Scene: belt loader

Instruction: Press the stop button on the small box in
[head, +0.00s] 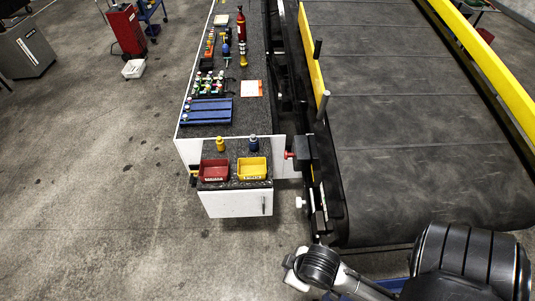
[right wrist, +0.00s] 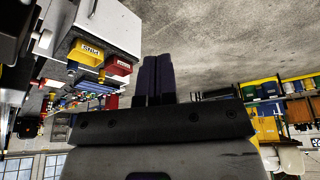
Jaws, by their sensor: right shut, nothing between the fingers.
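A small dark box (head: 304,151) is mounted on the near left side of the belt loader, beside the bench. A red button (head: 288,155) sticks out from its left face. My right gripper (right wrist: 158,58) shows in the right wrist view with its two dark fingers together and nothing between them. My right arm enters the head view at the bottom right, its wrist low and in front of the loader, well apart from the box. The fingers cannot be made out in the head view. My left gripper is not in view.
The loader's wide dark belt (head: 400,120) lies right, with yellow side rails (head: 312,60). Left of it, a bench holds a red bin (head: 213,171), a yellow bin (head: 251,169), bottles and a blue rack (head: 208,111). The floor left is mostly clear; a red cabinet (head: 126,30) stands far left.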

